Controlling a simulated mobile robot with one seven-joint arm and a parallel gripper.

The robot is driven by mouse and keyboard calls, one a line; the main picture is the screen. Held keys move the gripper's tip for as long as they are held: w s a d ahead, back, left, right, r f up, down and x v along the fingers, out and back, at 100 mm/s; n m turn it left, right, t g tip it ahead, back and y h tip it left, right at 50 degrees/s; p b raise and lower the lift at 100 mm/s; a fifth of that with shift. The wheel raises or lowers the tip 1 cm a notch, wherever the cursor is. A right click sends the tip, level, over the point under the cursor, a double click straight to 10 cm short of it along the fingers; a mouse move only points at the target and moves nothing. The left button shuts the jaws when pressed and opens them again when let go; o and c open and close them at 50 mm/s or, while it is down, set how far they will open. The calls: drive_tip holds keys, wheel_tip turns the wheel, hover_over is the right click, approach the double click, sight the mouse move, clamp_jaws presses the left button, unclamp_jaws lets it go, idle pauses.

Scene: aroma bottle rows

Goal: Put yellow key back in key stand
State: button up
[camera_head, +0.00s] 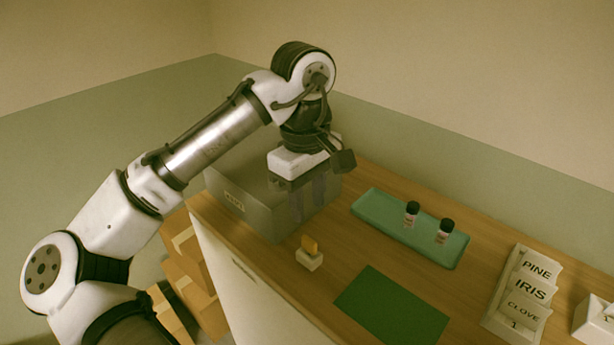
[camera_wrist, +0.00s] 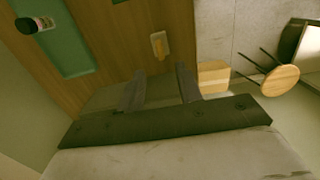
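The yellow key (camera_head: 310,244) stands upright at the small cream key stand (camera_head: 308,261), near the front edge of the wooden counter. Its lower end appears to be in the stand. In the wrist view the yellow key (camera_wrist: 161,48) and the key stand (camera_wrist: 157,37) show ahead of the fingertips. My gripper (camera_head: 308,200) is raised in front of the grey box, above and behind the key in the head view. In the wrist view my gripper (camera_wrist: 161,72) has its two fingers well apart, with nothing held between them.
A grey box (camera_head: 232,205) stands at the counter's left end. A teal tray (camera_head: 380,210) holds two dark-capped bottles (camera_head: 411,214). A green mat (camera_head: 390,305) lies to the right of the key. A label rack (camera_head: 516,300) stands farther right. A round stool (camera_wrist: 278,80) stands on the floor.

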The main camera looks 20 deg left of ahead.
drive_tip(key=shift+a+r, duration=0.1)
drive_tip(key=shift+r, duration=2.4)
